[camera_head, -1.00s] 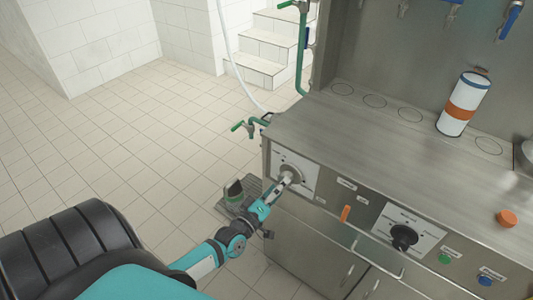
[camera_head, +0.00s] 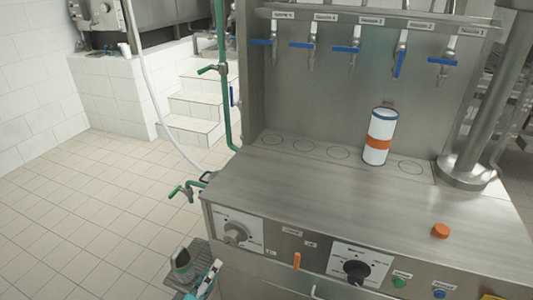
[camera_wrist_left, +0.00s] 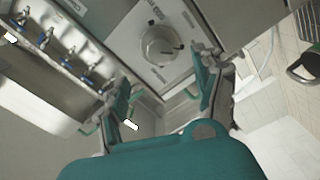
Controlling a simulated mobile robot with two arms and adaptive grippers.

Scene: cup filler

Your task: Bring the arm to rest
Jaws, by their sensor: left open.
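My left gripper (camera_head: 212,272) shows at the bottom of the head view, below and left of the silver left knob (camera_head: 235,233) on the machine's front panel. It is open and apart from the knob. In the left wrist view the two fingers of my left gripper (camera_wrist_left: 163,85) are spread wide with nothing between them. The knob (camera_wrist_left: 160,46) shows beyond the fingertips. My right gripper is in neither view.
The steel counter (camera_head: 300,185) carries a white cup with an orange band (camera_head: 378,140) and an orange button (camera_head: 440,231). Blue-handled taps (camera_head: 345,49) hang above. A black knob (camera_head: 357,271) sits further right. Tiled floor (camera_head: 100,215) lies clear at left.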

